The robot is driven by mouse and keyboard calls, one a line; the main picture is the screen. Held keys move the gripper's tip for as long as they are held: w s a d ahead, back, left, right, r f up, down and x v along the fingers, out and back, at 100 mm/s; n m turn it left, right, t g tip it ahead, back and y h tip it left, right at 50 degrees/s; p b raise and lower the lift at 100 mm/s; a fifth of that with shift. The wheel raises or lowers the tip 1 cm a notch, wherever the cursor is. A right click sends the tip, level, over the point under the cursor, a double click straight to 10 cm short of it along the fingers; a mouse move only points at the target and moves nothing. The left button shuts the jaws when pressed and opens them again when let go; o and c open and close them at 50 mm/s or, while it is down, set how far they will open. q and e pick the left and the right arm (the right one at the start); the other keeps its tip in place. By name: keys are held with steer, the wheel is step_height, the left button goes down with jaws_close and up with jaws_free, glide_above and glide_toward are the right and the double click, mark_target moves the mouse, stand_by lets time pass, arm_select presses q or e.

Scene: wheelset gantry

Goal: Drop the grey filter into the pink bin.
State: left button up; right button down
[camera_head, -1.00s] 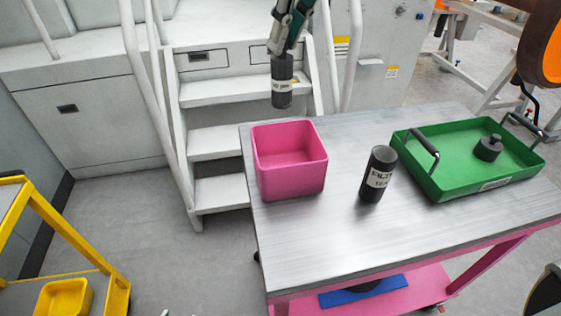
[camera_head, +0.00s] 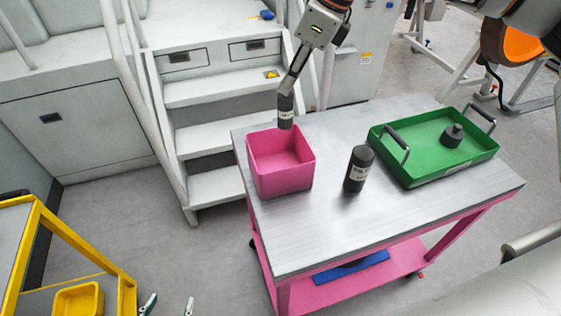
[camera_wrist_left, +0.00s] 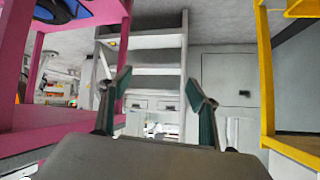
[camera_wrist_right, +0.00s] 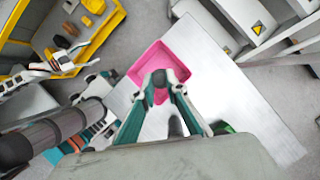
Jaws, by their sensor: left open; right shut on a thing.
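My right gripper (camera_head: 288,86) is shut on a dark grey filter (camera_head: 286,108) with a pale label, held nearly upright. The filter's lower end overlaps the back edge of the pink bin (camera_head: 283,181) in the head view; its exact height is unclear. In the right wrist view the held filter (camera_wrist_right: 158,80) shows between the fingertips, in front of the pink bin (camera_wrist_right: 138,70). A similar dark filter (camera_head: 358,170) stands upright on the table, right of the bin. My left gripper (camera_head: 168,306) is open and empty, low left of the table; its fingers show in the left wrist view (camera_wrist_left: 158,95).
The bin stands on a metal-topped pink table (camera_head: 330,235). A green tray (camera_head: 425,172) with a dark knobbed weight (camera_head: 452,135) is at its right. White steps (camera_head: 205,135) stand behind, and a yellow cart (camera_head: 75,245) is at left.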

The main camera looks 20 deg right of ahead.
mark_target(291, 95)
step_height(291, 95, down, 4)
steer(key=shift+b, duration=1.15)
steer(key=shift+f, duration=0.35)
steer(key=shift+f+b, duration=0.15)
steer(key=shift+b, duration=0.15)
arm_select(q)
steer(key=shift+w+d+f+h, duration=0.3)
steer(key=shift+w+d+f, duration=0.2)
steer(key=shift+d+f, duration=0.1)
arm_select(e)
steer(key=c, duration=1.9)
jaws_free()
arm_select(q)
steer(key=shift+r, duration=0.1)
arm_select(e)
steer(key=shift+d+r, duration=0.15)
steer(key=shift+r, duration=0.35)
arm_select(q)
steer(key=shift+w, duration=0.1)
arm_select(e)
steer(key=v, duration=1.1)
steer(key=shift+s, duration=0.1)
